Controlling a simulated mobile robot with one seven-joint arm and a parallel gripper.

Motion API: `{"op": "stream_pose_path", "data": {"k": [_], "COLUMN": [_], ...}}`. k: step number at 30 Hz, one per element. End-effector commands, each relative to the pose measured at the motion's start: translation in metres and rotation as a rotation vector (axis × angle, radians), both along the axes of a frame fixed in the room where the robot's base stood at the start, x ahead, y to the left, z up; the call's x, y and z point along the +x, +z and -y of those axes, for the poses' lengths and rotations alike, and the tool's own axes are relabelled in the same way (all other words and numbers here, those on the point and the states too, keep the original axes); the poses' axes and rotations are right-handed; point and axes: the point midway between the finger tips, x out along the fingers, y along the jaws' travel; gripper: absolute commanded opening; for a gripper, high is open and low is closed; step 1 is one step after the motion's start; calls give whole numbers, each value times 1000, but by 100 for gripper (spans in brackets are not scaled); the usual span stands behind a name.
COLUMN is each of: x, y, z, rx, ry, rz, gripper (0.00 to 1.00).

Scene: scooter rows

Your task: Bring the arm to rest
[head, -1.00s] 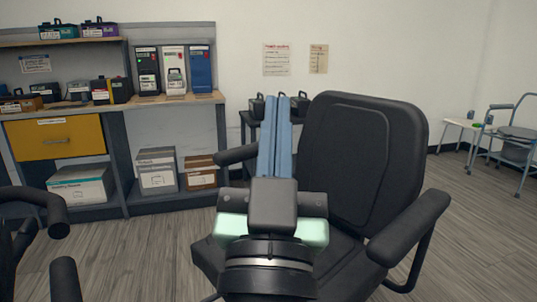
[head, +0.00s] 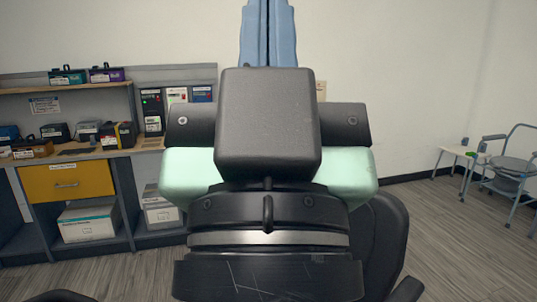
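My gripper (head: 268,15) is large and central in the head view. Its two long blue fingers point up and away from me, side by side with only a thin dark line between them, and nothing shows in their grip. The fingertips reach the top edge of the picture. The dark wrist body with pale green sides fills the middle and hides much of what lies behind it. The fingers are in front of the bare wall and touch nothing that I can see.
A black armchair (head: 388,240) stands close behind and right of my wrist, mostly hidden. A shelf unit with a yellow drawer (head: 66,181) and boxes is at the left. A white side table (head: 453,160) and a commode chair (head: 515,165) stand far right. Floor at the right is clear.

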Motion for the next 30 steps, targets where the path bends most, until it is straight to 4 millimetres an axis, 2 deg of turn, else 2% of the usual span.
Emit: {"op": "stream_pose_path", "data": {"k": [1, 9, 12, 18, 30], "x": [0, 0, 0, 0, 0], "y": [32, 113, 135, 156, 155], "z": [0, 0, 0, 0, 0], "rx": [0, 0, 0, 0, 0], "ry": [0, 1, 1, 1, 1], "rz": [0, 0, 0, 0, 0], "gripper": [0, 0, 0, 0, 0]}}
